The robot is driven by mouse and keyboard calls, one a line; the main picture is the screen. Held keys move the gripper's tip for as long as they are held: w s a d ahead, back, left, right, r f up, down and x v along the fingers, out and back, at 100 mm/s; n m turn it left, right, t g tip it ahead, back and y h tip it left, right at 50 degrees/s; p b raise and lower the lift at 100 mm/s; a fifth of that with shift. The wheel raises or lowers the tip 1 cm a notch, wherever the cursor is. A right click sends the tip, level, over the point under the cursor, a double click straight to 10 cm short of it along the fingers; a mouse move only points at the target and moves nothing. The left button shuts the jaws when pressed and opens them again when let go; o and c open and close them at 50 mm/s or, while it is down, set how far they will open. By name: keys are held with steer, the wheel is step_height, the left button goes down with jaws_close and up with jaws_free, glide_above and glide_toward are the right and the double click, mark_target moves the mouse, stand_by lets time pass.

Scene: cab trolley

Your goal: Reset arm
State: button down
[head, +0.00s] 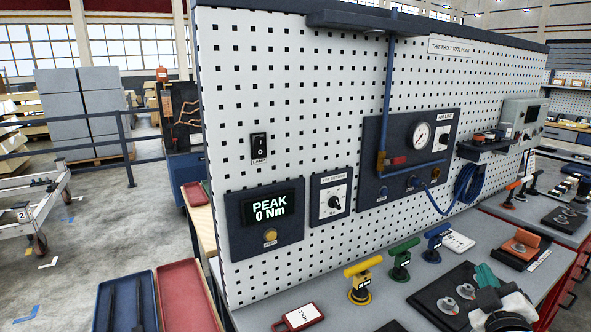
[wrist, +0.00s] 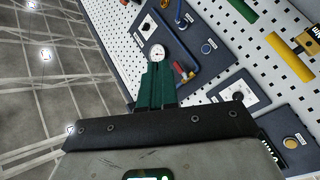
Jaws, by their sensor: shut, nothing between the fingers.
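My gripper (wrist: 157,84) shows in the wrist view with its dark green fingers together and nothing between them. In the head view it (head: 486,275) is at the lower right, above the grey bench and its dark mat. Part of my arm hides what lies under it there. The fingers touch nothing that I can see.
A white pegboard (head: 290,75) rises behind the bench (head: 400,293). Yellow (head: 360,283), green (head: 400,258) and blue (head: 434,243) T-handled tools stand left of my gripper. A red-framed tag (head: 299,317) lies at the front. Red (head: 184,297) and blue trays (head: 127,303) are at lower left.

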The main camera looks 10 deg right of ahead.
steer(key=s+a+f+m+g+y, duration=0.2)
steer(key=s+a+f+g, duration=0.25)
steer(key=f, duration=0.45)
steer(key=s+a+f+m+g+y, duration=0.25)
steer(key=s+a+f, duration=0.3)
steer(key=f, duration=0.45)
steer(key=s+a+f+g+y, duration=0.1)
steer(key=s+a+f+g, duration=0.1)
steer(key=s, duration=0.5)
steer(key=s+a+f+g+y, duration=0.1)
steer(key=s+a+f+g, duration=0.2)
steer(key=s, duration=0.5)
steer(key=s+a+f+g+y, duration=0.1)
steer(key=s+a+f+g, duration=0.1)
steer(key=s, duration=0.5)
steer(key=shift+s+a+f+m+g, duration=0.15)
steer(key=shift+s+f+m+g, duration=0.2)
steer(key=shift+f+g, duration=0.55)
